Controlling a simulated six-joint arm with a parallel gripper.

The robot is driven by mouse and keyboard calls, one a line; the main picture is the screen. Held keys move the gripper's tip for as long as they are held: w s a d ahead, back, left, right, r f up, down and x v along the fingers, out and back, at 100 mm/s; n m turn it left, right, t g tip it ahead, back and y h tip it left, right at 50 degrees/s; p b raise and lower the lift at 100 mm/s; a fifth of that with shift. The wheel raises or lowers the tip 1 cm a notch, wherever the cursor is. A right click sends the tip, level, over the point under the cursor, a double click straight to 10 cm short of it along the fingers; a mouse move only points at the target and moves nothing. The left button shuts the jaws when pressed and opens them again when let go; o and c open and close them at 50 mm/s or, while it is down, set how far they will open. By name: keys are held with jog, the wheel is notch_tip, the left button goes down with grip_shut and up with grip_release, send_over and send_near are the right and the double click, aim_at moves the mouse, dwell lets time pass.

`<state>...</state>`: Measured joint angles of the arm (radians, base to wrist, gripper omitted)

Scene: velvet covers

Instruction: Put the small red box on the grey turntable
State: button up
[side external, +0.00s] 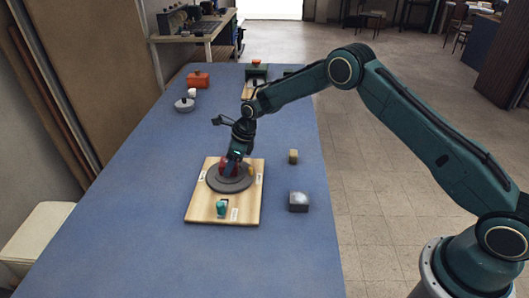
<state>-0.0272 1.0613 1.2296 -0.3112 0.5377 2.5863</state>
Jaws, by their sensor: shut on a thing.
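The grey turntable (229,184) is a round disc on a pale wooden board (195,210) in the middle of the blue table. My gripper (234,162) points down over the turntable and is shut on the small red box (224,163). The gripper partly hides the box. I cannot tell whether the box touches the disc or hangs just above it. A small orange-yellow thing (251,170) shows at the right edge of the disc.
A teal piece (221,208) stands on the board's near part. A grey box with a whitish top (299,201) and a tan block (293,156) lie right of the board. An orange box (198,80) and a grey lidded pot (185,104) stand farther back. The blue table's near left is clear.

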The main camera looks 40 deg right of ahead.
jog(key=shift+f, duration=0.55)
jog(key=shift+f, duration=0.15)
jog(key=o, duration=0.7)
jog(key=v, duration=1.2)
jog(key=shift+r, duration=0.25)
